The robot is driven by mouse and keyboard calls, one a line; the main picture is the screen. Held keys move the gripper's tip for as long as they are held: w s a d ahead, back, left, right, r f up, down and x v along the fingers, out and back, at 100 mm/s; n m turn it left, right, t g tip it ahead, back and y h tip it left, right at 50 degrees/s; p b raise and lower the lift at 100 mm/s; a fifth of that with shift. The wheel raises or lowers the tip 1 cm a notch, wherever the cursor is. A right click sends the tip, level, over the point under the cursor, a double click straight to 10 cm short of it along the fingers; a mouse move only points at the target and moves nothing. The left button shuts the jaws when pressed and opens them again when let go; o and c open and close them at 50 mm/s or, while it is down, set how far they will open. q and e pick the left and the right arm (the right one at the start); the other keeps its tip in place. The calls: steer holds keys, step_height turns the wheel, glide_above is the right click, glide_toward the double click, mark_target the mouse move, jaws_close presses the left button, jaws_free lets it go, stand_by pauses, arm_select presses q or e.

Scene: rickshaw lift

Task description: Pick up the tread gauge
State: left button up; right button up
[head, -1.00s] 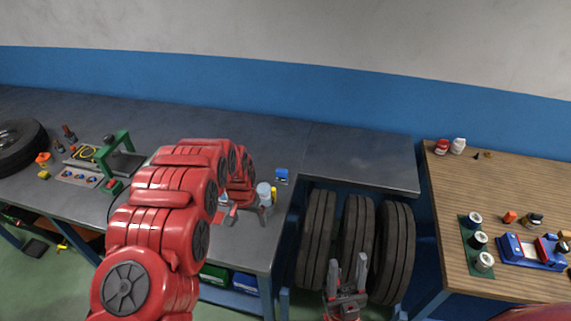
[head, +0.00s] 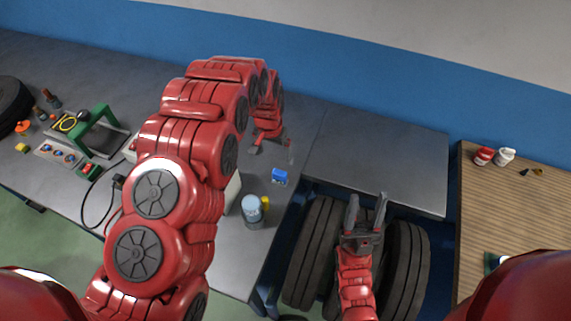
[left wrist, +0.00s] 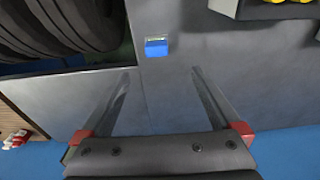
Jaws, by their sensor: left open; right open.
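The tread gauge appears to be the small blue block (head: 279,177) lying on the grey workbench near its right end. It also shows in the left wrist view (left wrist: 156,47), blue with a pale strip along one edge, just beyond the fingertips and roughly centred between them. My left gripper (head: 274,149) is open and empty, above the bench just behind the block and apart from it. Its two fingers also show in the left wrist view (left wrist: 161,74). My right gripper (head: 366,209) is open and empty, in front of the upright tyres.
Several tyres (head: 310,250) stand beneath the lower grey shelf (head: 375,165). A green press (head: 97,128) is at left. The bench behind the block is largely clear.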

arm_select(q)
steer(key=f+b, duration=0.1)
steer(key=b, duration=0.8)
glide_above(279, 173)
steer(key=a, duration=0.1)
step_height(279, 173, down, 7)
steer(key=f, duration=0.3)
steer(key=shift+s+d+f, duration=0.1)
steer(key=shift+s, duration=0.1)
steer(key=shift+w+f, duration=0.2)
steer(key=shift+f, duration=0.4)
steer(key=shift+d+f, duration=0.1)
steer(key=shift+f, duration=0.2)
steer(key=f, duration=0.2)
steer(key=f+b, duration=0.1)
steer(key=f, duration=0.1)
steer(key=shift+d, duration=0.4)
steer(key=shift+w+f+b, duration=0.1)
steer(key=shift+f+b, duration=0.1)
steer(key=shift+b, duration=0.1)
steer(key=shift+r, duration=0.1)
